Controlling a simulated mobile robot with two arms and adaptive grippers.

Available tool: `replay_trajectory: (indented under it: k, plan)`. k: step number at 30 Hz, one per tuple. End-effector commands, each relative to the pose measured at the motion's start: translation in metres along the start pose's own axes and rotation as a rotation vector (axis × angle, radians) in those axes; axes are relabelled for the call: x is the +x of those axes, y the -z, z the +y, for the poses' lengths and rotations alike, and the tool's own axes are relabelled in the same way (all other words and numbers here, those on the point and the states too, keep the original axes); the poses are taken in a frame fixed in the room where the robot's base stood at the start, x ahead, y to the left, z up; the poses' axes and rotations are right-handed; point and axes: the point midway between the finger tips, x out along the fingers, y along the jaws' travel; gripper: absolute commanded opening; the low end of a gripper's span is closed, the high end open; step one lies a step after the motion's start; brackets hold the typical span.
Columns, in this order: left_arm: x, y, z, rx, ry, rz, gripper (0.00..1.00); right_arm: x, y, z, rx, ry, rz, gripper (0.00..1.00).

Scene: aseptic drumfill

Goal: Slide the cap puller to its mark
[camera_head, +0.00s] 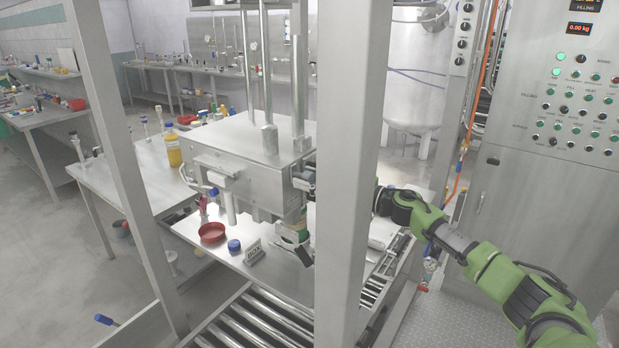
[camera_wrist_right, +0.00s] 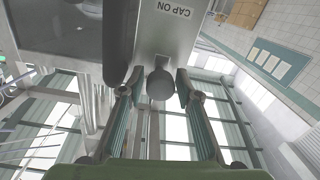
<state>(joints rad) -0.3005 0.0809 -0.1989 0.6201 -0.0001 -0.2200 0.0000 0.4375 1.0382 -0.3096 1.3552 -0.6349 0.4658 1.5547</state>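In the right wrist view, a round grey knob (camera_wrist_right: 160,85), which I take to be the cap puller's handle, stands out below a metal plate (camera_wrist_right: 180,35) marked "CAP ON", upside down in this view. My right gripper (camera_wrist_right: 160,80) has one finger on each side of the knob. The fingers are apart, and a gap shows beside the knob. In the head view, my right arm reaches in from the right to the filling machine (camera_head: 258,140). A thick post hides the fingertips there, and the knob cannot be made out. My left gripper is not in view.
The grey post (camera_head: 350,150) stands close in front of the machine. A red bowl (camera_head: 212,233), a blue cap (camera_head: 234,245) and a small sign (camera_head: 254,252) are on the table below. A roller conveyor (camera_head: 262,318) runs in front. A control cabinet (camera_head: 560,190) stands right.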

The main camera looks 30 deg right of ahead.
Motion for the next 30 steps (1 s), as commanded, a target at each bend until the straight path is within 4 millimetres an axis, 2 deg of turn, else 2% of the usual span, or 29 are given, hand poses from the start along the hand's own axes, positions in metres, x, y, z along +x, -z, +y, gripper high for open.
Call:
replay_trajectory:
  k: [5,8,9,14,18,22,30]
  plan:
    - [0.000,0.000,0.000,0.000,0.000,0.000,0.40,0.000,0.000,0.000,0.000,0.000,0.000,0.32]
    - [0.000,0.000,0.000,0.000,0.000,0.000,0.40,0.000,0.000,0.000,0.000,0.000,0.000,0.11]
    - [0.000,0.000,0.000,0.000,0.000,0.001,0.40,0.000,0.000,0.000,0.000,0.000,0.000,0.00]
    - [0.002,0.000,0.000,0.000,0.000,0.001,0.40,0.000,-0.004,-0.001,0.001,0.000,0.000,0.00]
    - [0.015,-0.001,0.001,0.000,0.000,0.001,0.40,0.000,-0.030,-0.006,0.005,0.002,-0.002,0.00]
    - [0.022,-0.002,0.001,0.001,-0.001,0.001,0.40,0.000,-0.047,-0.008,0.003,0.002,-0.001,0.00]
    - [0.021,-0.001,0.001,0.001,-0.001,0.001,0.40,0.000,-0.049,-0.009,0.001,0.002,-0.001,0.00]
